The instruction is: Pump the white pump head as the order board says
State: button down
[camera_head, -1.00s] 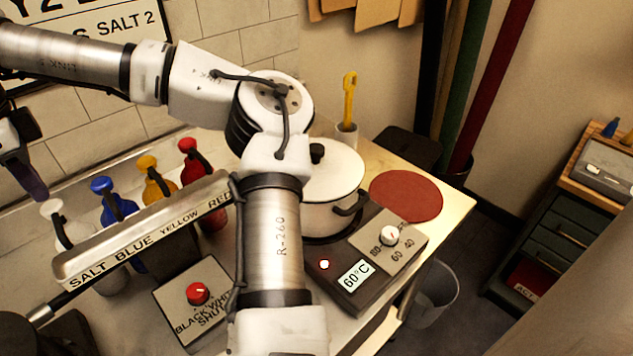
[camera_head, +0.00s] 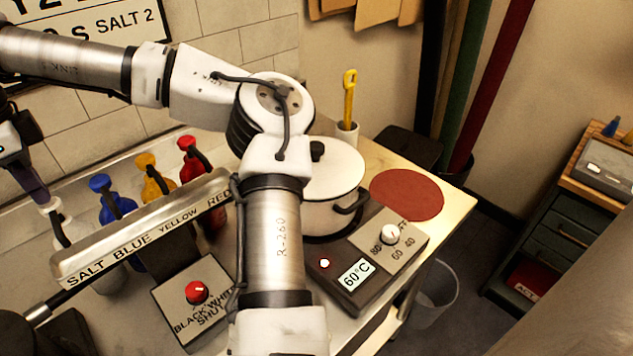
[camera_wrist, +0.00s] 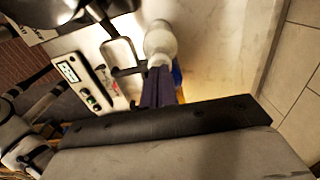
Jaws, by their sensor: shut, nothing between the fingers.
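The white pump head (camera_head: 50,206) tops the leftmost bottle, behind the SALT label of the rail (camera_head: 90,262). In the wrist view a white rounded bottle top (camera_wrist: 160,44) shows just beyond my fingers. My gripper (camera_head: 43,197) is shut, with its dark fingertips right at the top of the white pump head. It also shows in the wrist view (camera_wrist: 158,72). I cannot tell whether the fingertips touch or press the head. The order board (camera_head: 100,25) on the wall is cut off; "SALT 2" is readable.
Blue (camera_head: 100,184), yellow (camera_head: 146,161) and red (camera_head: 187,143) pump heads stand in a row to the right. A red-knob control box (camera_head: 196,292), a lidded pot (camera_head: 333,170) and a heater reading 60°C (camera_head: 357,273) are on the table. My arm crosses the middle.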

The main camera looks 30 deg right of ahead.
jog(key=shift+f+b, duration=0.65)
jog(key=shift+f, duration=0.5)
jog(key=shift+r, duration=0.2)
jog(key=shift+r+p, duration=1.3)
jog(key=shift+r, duration=0.1)
jog(key=shift+f, duration=0.2)
jog(key=shift+f+b, duration=0.95)
jog(key=shift+f, duration=0.4)
jog(key=shift+r+p, duration=1.15)
jog(key=shift+r, duration=0.35)
